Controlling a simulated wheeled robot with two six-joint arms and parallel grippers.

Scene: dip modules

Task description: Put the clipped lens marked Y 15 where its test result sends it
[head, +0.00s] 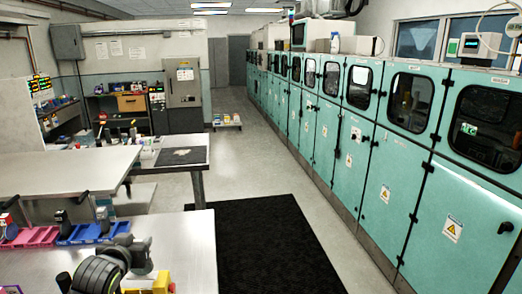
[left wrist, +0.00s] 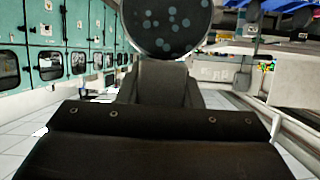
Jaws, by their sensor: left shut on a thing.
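My left gripper (head: 136,252) is low at the left in the head view, over the near metal table. In the left wrist view its dark jaws (left wrist: 162,70) are shut on a dark round disc with pale blue-green spots (left wrist: 165,28), which looks like the lens. The disc is cut off by the top edge of that view. No Y 15 mark is readable on it. My right gripper is in neither view.
A pink tray (head: 36,237) and a blue tray (head: 80,236) holding small items stand on the near metal table (head: 190,240). A yellow object (head: 160,281) is at the bottom. Teal cabinets (head: 375,190) line the right. A black mat (head: 262,250) covers open floor.

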